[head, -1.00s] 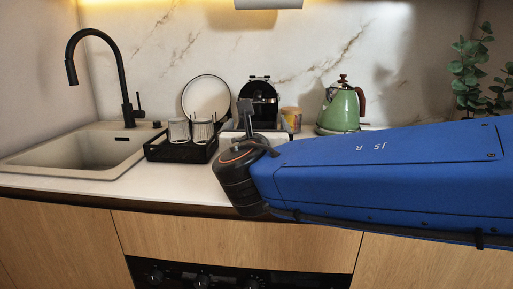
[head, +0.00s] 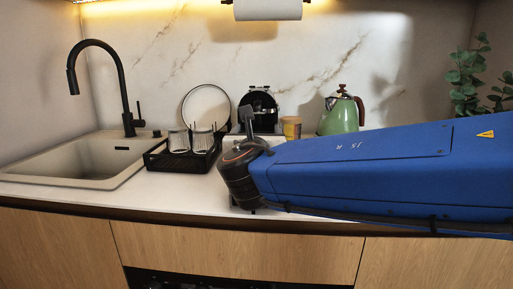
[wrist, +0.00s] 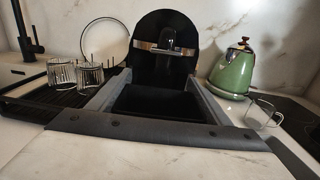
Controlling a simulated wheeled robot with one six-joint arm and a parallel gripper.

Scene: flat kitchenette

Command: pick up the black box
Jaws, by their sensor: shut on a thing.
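The black box (wrist: 155,104) is between the two grey fingers of my gripper (wrist: 158,80) in the wrist view. Both fingers lie along its sides, and my gripper is shut on it. Its underside is hidden, so I cannot tell whether it touches the counter. In the head view my wrist and arm cover most of the gripper, and the box cannot be made out there.
A black coffee machine (head: 262,103) stands just behind. A black rack (head: 182,160) with glasses is to the left, beside the sink (head: 70,160). A yellow cup (head: 291,127) and green kettle (head: 341,115) stand right. A clear mug (wrist: 262,113) shows in the wrist view.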

